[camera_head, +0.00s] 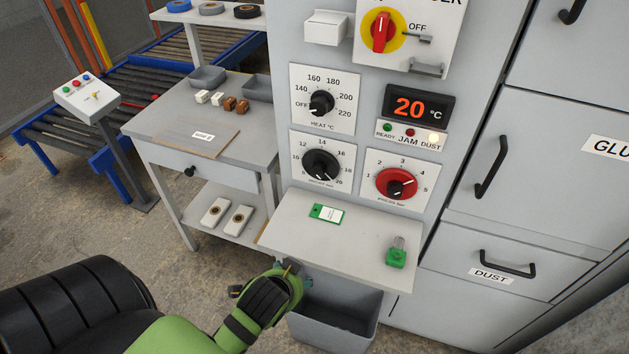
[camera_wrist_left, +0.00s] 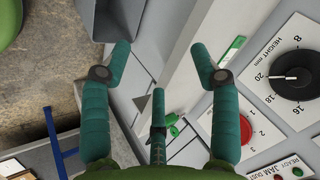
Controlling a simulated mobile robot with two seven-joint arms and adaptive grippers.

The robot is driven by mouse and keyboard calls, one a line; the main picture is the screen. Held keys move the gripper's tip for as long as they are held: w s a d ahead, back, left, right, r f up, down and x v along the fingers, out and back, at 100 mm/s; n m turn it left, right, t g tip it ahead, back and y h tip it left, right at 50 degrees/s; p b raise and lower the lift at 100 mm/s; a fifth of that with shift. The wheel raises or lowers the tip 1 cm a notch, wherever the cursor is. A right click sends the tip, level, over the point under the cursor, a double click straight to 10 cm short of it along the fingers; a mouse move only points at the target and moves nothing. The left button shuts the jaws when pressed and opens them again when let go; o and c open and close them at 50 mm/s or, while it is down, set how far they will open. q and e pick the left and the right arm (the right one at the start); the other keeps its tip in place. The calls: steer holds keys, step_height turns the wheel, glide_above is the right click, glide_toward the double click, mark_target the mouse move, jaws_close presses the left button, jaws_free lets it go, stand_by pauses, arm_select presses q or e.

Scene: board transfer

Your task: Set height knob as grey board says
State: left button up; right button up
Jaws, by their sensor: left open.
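The height knob (camera_head: 321,166) is black, on a white dial plate on the machine's front, below the heat knob. The wrist view shows this knob (camera_wrist_left: 291,76) at the right edge, its white mark near 20. A thin board (camera_head: 180,142) lies on the side table; its white label is too small to read, and its grey colour is uncertain. My left gripper (camera_head: 288,268) is at the front edge of the machine's shelf, below and apart from the knob. In the wrist view its fingers (camera_wrist_left: 159,58) are spread and empty. My right gripper is out of view.
The heat knob (camera_head: 321,103) and red pressure knob (camera_head: 396,183) sit close to the height knob. The shelf (camera_head: 340,241) below holds a green-and-white tag (camera_head: 327,213) and a green item (camera_head: 397,252). A grey bin (camera_head: 335,310) stands under the shelf.

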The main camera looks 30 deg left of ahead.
arm_select(q)
steer(key=w+a+r+m+t+y, duration=0.3)
steer(key=w+a+r+m, duration=0.1)
steer(key=w+a+m, duration=0.15)
steer(key=m+t+h, duration=0.1)
steer(key=m+t, duration=0.7)
steer(key=m, duration=1.4)
glide_toward(316, 175)
steer(key=x, duration=0.3)
steer(key=shift+m+h, duration=0.3)
steer(key=shift+m, duration=0.05)
steer(key=x, duration=0.5)
steer(key=shift+w+a+r+p, duration=0.2)
steer(key=shift+w+p, duration=0.1)
steer(key=shift+p, duration=0.1)
steer(key=shift+w+a, duration=0.15)
steer(key=shift+w, duration=0.4)
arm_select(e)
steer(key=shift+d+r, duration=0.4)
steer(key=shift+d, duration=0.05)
arm_select(q)
steer(key=c, duration=1.1)
